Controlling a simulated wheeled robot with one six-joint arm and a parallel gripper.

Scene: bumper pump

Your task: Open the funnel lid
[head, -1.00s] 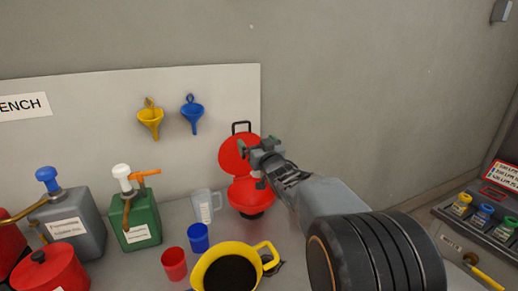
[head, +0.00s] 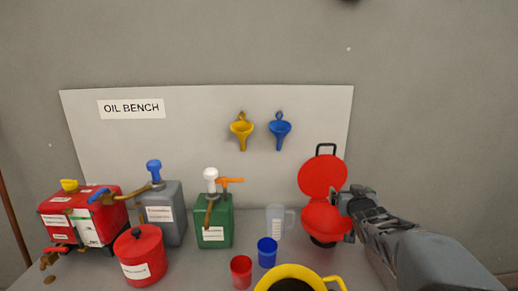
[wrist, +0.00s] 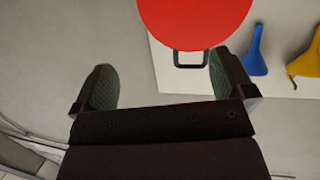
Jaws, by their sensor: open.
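The red funnel can stands at the right of the bench, its funnel body (head: 322,220) below and its round red lid (head: 322,177) raised upright behind it. A dark loop handle (head: 326,149) tops the lid. My gripper (head: 342,200) is just right of the funnel in the head view, with nothing visible between its fingers. In the wrist view the red lid (wrist: 195,20) and its handle (wrist: 191,60) lie beyond my gripper (wrist: 165,88), whose two green-padded fingers are spread apart. Contact between a finger and the funnel cannot be told.
A clear jug (head: 275,220), blue cup (head: 267,252), red cup (head: 241,271) and yellow-rimmed container (head: 262,283) stand left of the funnel. Pump cans, including a green one (head: 215,228), stand farther left. Yellow (head: 241,130) and blue (head: 280,130) funnels hang on the back board.

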